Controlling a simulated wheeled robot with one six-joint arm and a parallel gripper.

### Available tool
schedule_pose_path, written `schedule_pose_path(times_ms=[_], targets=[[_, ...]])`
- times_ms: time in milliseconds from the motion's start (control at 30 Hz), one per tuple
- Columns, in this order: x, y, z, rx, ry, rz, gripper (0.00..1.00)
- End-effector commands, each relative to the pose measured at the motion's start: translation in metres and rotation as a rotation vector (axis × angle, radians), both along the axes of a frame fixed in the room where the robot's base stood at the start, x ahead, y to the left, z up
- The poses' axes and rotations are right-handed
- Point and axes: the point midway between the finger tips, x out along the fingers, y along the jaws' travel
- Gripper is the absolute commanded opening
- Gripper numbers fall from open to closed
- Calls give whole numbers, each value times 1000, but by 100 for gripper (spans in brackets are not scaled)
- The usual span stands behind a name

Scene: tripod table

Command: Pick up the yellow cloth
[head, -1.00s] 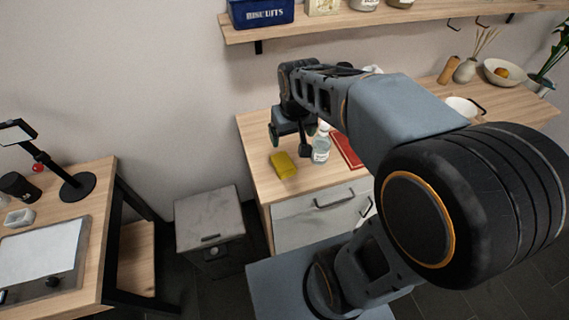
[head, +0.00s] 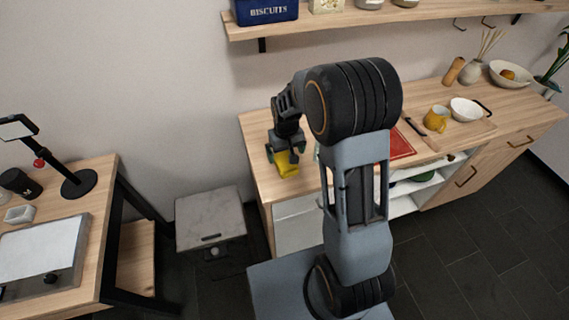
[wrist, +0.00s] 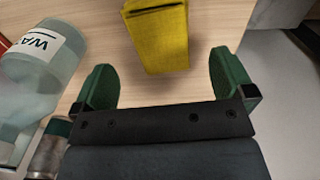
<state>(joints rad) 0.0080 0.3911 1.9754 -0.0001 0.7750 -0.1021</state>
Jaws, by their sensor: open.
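The yellow cloth (head: 286,168) is a small folded block on the wooden counter near its left end. In the wrist view the cloth (wrist: 160,38) lies at the top middle, ahead of the fingers. My gripper (head: 285,150) is just above and behind the cloth in the head view and hides part of it. In the wrist view my gripper (wrist: 162,85) is open, with one green finger on each side and a gap between them. The near end of the cloth reaches toward that gap, and nothing is held. I cannot tell the height of the fingers above the counter.
A clear bottle labelled "WA" (wrist: 42,65) stands close to the left finger, with a metal-topped container (wrist: 48,150) beside it. A red board (head: 400,146) lies to the right on the counter (head: 258,130).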

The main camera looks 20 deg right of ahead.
Motion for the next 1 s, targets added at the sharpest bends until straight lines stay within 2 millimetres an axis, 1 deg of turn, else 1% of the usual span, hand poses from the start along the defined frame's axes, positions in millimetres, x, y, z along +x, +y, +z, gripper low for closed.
schedule_pose_path(times_ms=[167,400,500,600,833,867,1000], targets=[[0,1,-9,0,3,0,100],[2,2,-41,0,4,0,100],[2,2,-50,0,3,0,100],[3,2,-55,0,1,0,100],[3,2,-55,0,0,0,100],[3,2,-55,0,0,0,98],[3,2,-55,0,0,0,85]])
